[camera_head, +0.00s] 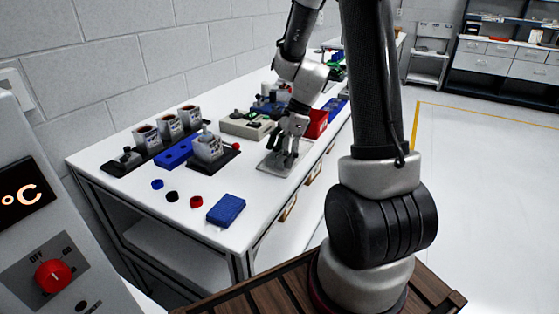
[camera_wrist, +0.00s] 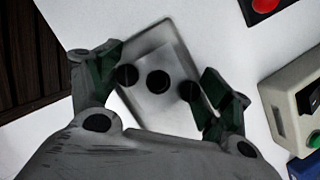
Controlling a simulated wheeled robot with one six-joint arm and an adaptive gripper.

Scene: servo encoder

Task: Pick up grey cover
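The grey cover (camera_head: 272,168) is a flat grey plate on the white table, below my gripper (camera_head: 283,149). In the wrist view the grey cover (camera_wrist: 165,43) lies tilted, with a lighter raised middle and a black round spot at its centre. Two more black round spots show beside my fingertips. My gripper (camera_wrist: 157,77) also shows in the wrist view, with its fingers spread on the left and right of the raised middle. The gripper is open; I cannot tell whether the fingers touch the cover. The lower part of the cover is hidden by my gripper.
A beige box with switches (camera_head: 246,124) stands just behind the cover, and a red bin (camera_head: 317,123) is to the right. Grey cups (camera_head: 208,148) on dark bases stand to the left. A blue block (camera_head: 226,209) and small caps (camera_head: 196,202) lie nearer the front.

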